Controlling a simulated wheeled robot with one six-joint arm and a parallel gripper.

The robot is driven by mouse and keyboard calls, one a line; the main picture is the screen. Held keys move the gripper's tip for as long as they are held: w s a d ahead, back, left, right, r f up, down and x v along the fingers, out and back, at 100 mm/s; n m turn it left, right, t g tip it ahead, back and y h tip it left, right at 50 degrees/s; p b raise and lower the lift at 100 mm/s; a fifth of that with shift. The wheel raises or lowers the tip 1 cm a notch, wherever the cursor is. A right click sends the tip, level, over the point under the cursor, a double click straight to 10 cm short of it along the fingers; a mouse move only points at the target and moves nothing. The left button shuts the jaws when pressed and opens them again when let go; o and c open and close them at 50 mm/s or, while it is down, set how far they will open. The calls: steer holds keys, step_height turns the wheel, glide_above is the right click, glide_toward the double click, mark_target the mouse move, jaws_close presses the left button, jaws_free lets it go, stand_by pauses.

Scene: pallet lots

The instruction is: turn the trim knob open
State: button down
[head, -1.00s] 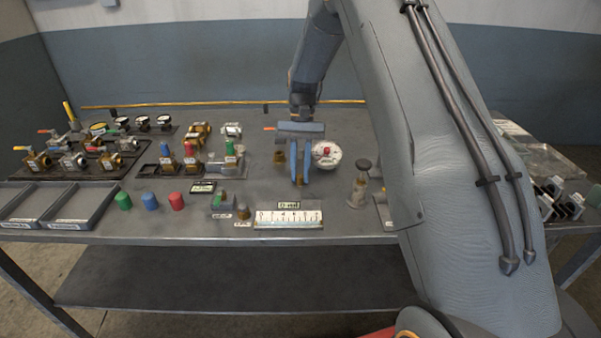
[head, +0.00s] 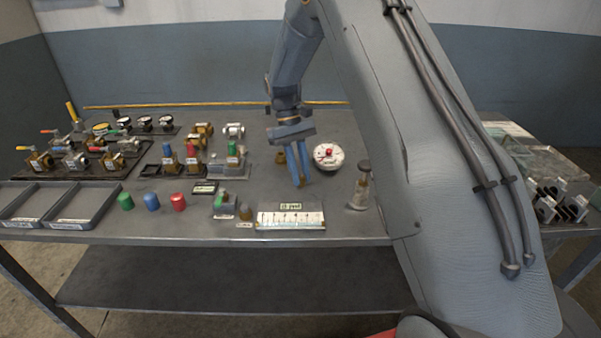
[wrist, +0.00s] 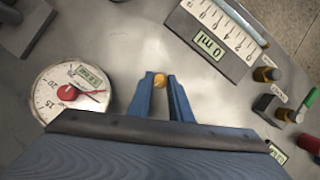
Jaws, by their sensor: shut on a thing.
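My gripper (head: 300,180) points down and tilts over the middle of the bench, with its blue fingers close together. In the wrist view the fingertips (wrist: 161,82) close on a small brass-yellow knob (wrist: 160,81), which I take for the trim knob. Most of it is hidden by the fingers, and no mark of its turn shows. A round white dial gauge (head: 328,156) with a red centre stands just right of the gripper; it also shows in the wrist view (wrist: 60,105), at the left. A white graduated scale (head: 290,220) labelled in ml lies in front.
A dark-topped metal post (head: 361,190) is at the right. Green, blue and red caps (head: 152,201), valves (head: 75,160) and grey trays (head: 82,206) fill the left.

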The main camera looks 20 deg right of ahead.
stand_by(0.4)
steer(key=c, duration=1.6)
jaws_free()
steer(key=shift+w+r, duration=0.1)
steer(key=b+v, duration=0.2)
steer(key=v, duration=0.5)
steer(key=shift+a+r, duration=0.15)
steer(key=shift+r, duration=0.1)
steer(key=s+f+m+t, duration=0.1)
steer(key=s, duration=0.8)
steer(key=s+f+m+t, duration=0.1)
steer(key=s+t, duration=0.1)
steer(key=s, duration=0.8)
steer(key=s+d+f+m+t+y, duration=0.1)
steer(key=s+t, duration=0.1)
steer(key=s, duration=0.7)
steer(key=shift+s+f, duration=0.35)
steer(key=shift+f, duration=0.05)
